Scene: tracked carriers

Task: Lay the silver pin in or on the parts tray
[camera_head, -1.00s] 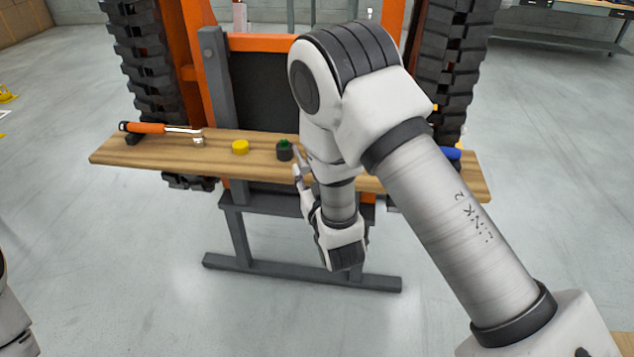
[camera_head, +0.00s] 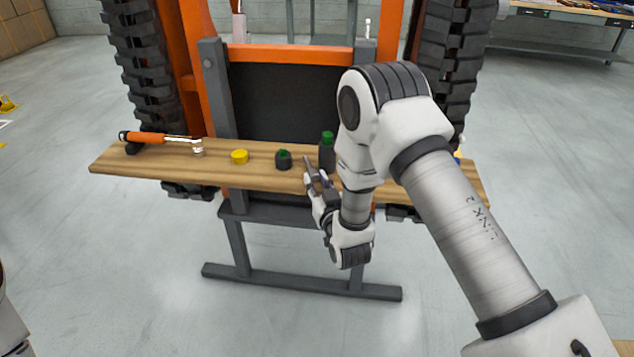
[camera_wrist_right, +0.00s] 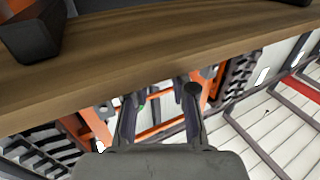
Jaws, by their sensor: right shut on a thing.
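My right gripper (camera_head: 309,164) is at the front edge of the wooden board, just in front of a dark bottle, with its fingers pointing up and away. It is shut on a slim piece, apparently the silver pin, which hardly shows. In the right wrist view the two fingers (camera_wrist_right: 160,112) show below the board edge, with a dark round end (camera_wrist_right: 192,88) by the right finger. I cannot make out the parts tray for sure; my right arm covers the board's right part. My left gripper is out of view.
The wooden board (camera_head: 240,172) carries an orange-handled tool (camera_head: 145,137), a yellow cap (camera_head: 239,157), a small dark piece with a green top (camera_head: 283,159) and a dark green-capped bottle (camera_head: 327,152). Tracks (camera_head: 150,75) stand behind. A dark block (camera_wrist_right: 30,38) shows in the wrist view.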

